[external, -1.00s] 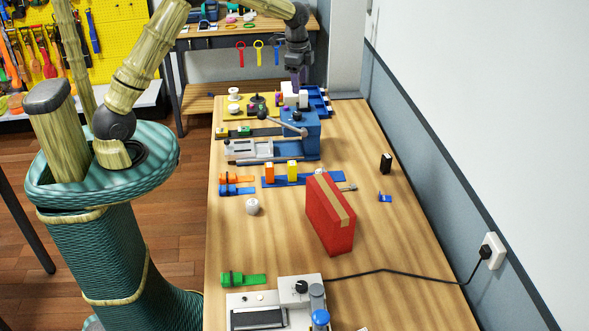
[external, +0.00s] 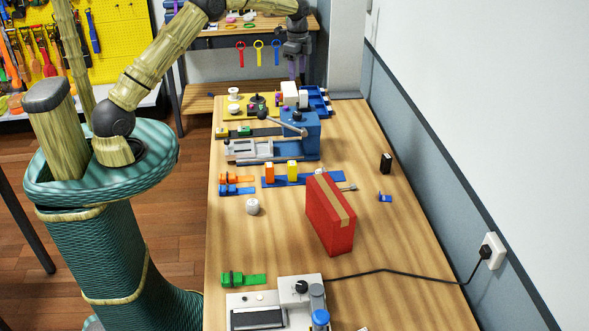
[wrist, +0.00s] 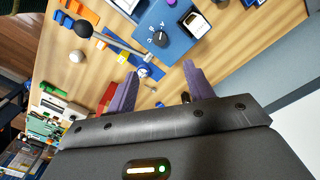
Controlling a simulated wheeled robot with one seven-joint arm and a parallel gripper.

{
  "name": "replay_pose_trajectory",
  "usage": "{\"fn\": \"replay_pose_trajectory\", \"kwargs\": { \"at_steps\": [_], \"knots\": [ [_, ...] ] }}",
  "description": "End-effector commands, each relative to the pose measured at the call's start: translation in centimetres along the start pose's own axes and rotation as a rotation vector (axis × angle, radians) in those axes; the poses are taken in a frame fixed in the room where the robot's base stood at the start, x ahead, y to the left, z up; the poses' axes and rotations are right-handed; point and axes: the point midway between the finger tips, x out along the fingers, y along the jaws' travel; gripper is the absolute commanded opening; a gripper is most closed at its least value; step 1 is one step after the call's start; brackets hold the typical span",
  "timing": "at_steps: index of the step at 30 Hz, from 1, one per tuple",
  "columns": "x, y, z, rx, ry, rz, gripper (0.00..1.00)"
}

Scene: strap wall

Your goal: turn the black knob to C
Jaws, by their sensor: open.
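In the wrist view a small black knob (wrist: 160,39) sits on the blue face of a machine, with pale marks around it too small to read surely.
A lever with a black ball (wrist: 83,28) sticks out from the blue machine. A white block (wrist: 193,20) is beside the knob. A red box (external: 328,218) stands mid-bench. A grey machine (external: 278,304) with another black knob is nearest the camera. The bench's right side is mostly clear.

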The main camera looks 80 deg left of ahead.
Motion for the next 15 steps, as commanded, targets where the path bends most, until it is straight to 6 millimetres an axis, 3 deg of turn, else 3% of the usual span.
{"fn": "replay_pose_trajectory", "kwargs": {
  "at_steps": [15],
  "knots": [
    [8.7, 0.1, 0.1, 0.0, -0.002, 0.005, 0.52]
  ]
}}
